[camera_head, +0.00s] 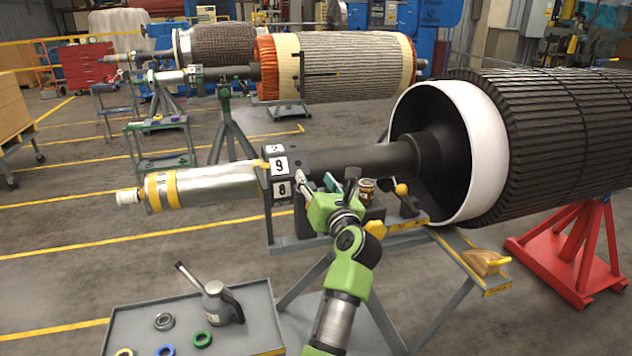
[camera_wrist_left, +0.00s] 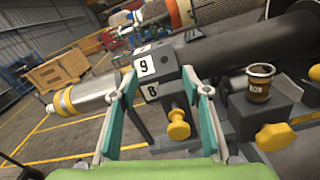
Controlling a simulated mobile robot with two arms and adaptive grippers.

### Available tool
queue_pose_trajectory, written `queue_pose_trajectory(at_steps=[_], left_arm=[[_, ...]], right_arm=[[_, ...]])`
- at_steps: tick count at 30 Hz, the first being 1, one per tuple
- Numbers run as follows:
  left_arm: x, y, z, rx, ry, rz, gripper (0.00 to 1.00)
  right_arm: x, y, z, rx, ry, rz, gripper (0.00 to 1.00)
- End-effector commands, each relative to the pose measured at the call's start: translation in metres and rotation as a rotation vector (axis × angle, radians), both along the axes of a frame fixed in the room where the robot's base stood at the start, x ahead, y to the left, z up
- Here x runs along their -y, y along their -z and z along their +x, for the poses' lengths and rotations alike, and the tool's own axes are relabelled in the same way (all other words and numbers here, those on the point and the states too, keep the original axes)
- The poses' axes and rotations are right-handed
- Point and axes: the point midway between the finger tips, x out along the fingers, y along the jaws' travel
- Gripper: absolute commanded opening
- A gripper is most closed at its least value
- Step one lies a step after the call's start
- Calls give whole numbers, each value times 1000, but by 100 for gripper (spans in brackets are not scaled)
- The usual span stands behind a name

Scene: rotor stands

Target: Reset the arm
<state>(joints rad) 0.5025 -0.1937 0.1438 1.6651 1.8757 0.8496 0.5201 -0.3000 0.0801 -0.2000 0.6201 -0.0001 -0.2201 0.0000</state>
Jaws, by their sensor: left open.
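My left arm (camera_head: 345,270) is green and reaches up from the bottom of the head view. Its left gripper (camera_head: 326,180) is in front of the dark block (camera_head: 288,163) with labels 9 and 8 on the rotor shaft. In the left wrist view the left gripper (camera_wrist_left: 160,84) is open, its two fingers spread and nothing between them but the view of the block (camera_wrist_left: 150,62). A yellow knob (camera_wrist_left: 179,125) shows beyond the fingers, near the right one. I cannot tell whether a finger touches the block. My right gripper is not in view.
The large rotor (camera_head: 560,130) rests on a red stand (camera_head: 575,255). A brown-banded can (camera_wrist_left: 260,82) stands on a grey box. A grey tray table (camera_head: 255,320) holds an oil can (camera_head: 220,303) and several rings. Floor at left is mostly open.

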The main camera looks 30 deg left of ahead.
Motion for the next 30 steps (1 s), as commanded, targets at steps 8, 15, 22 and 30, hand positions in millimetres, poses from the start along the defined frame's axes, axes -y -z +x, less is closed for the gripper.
queue_pose_trajectory(at_steps=[8,15,22,30], left_arm=[[0,0,0,0,0,0,43],[9,31,6,-131,19,172,43],[76,168,21,-595,232,830,43],[155,354,-24,-974,603,1401,43]], right_arm=[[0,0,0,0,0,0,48],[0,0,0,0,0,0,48],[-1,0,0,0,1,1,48],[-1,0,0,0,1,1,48]])
